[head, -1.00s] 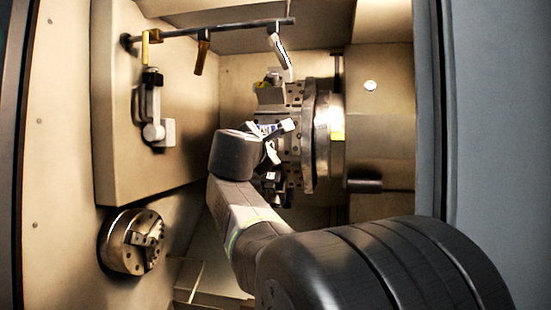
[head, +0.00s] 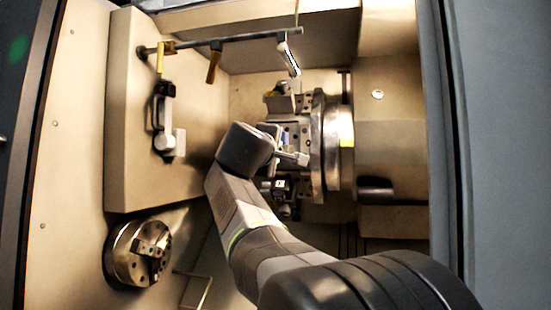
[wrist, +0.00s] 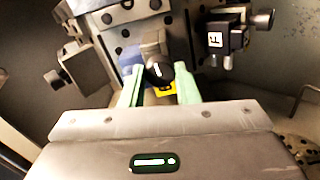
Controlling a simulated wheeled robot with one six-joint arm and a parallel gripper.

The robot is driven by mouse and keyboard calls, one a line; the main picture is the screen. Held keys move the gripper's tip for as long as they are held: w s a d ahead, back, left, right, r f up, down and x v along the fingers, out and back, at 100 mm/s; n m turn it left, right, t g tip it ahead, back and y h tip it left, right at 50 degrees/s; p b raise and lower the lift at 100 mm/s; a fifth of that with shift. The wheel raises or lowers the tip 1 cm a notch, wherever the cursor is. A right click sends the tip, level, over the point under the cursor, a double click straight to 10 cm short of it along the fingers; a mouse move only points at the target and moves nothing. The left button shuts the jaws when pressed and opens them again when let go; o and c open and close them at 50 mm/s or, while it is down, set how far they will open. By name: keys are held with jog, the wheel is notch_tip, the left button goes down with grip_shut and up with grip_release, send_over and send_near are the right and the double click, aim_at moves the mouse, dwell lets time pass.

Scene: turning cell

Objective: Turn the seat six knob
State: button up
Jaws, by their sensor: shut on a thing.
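A black round knob (wrist: 159,72) with a white line on its face shows in the wrist view. A yellow label (wrist: 168,89), partly hidden, sits just below it; I cannot read its number. My gripper (wrist: 159,82) has its pale green fingers on either side of the knob and is shut on it. In the head view my gripper (head: 291,157) is at the left face of the turret disc (head: 332,135), and the knob cannot be made out there.
In the wrist view a black block with a marked tag (wrist: 215,39) is right of the fingers, and a metal block (wrist: 82,72) is left. In the head view a chuck (head: 138,250) is at lower left and a rail (head: 225,40) crosses above.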

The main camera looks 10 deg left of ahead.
jog(key=shift+m, duration=0.4)
jog(key=o, duration=1)
jog(key=shift+c, duration=0.2)
jog(key=s+b, duration=0.1)
jog(key=s, duration=1.3)
jog(key=shift+a, duration=0.25)
jog(key=shift+w, duration=0.1)
jog(key=w, duration=1.3)
jog(key=shift+w+d+p, duration=0.25)
jog(key=shift+w+p, duration=0.15)
